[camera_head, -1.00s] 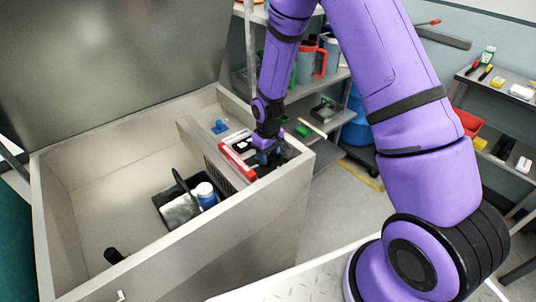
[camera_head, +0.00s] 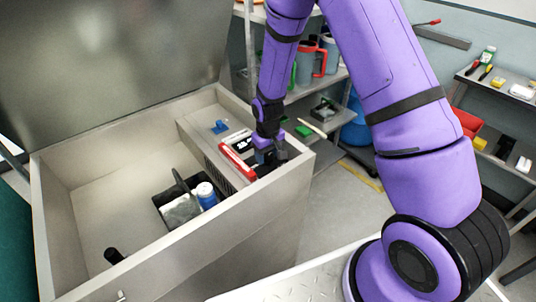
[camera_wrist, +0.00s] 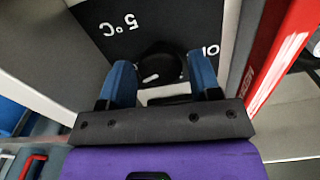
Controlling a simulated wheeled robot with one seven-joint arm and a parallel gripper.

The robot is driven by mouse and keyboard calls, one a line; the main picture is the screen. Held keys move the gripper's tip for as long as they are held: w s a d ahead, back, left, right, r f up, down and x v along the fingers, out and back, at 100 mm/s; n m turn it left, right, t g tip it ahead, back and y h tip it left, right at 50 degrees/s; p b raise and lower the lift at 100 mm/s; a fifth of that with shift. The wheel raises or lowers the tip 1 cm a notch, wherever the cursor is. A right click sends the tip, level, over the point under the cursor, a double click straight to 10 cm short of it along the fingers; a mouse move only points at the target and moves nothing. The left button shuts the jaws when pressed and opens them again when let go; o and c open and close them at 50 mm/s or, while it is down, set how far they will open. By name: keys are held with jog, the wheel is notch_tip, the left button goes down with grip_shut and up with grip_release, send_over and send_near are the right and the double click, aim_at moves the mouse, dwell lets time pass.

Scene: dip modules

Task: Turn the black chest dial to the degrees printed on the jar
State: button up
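The black dial (camera_wrist: 161,66) sits in the wrist view between the two blue fingers of my gripper (camera_wrist: 160,76). The fingers stand on either side of it; whether they press on it is not clear. Upside-down marks beside the dial read "5 °C" and part of what looks like "10". In the head view my gripper (camera_head: 270,156) is low over the chest's right-hand panel and hides the dial. The chest (camera_head: 110,160) stands open. A blue jar with a white lid (camera_head: 206,196) stands in a black bin inside; its print is too small to read.
A red-edged part (camera_head: 236,162) lies close beside my gripper and also borders the wrist view (camera_wrist: 285,55). A small lit display (camera_head: 243,144) and a blue item (camera_head: 220,127) are on the panel. Shelves with mugs stand behind. The chest floor is mostly clear.

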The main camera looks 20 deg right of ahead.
aim_at(268, 155)
jog(key=shift+o, duration=0.7)
notch_tip(268, 155, up, 11)
jog(key=shift+f, duration=0.1)
dwell(0.4)
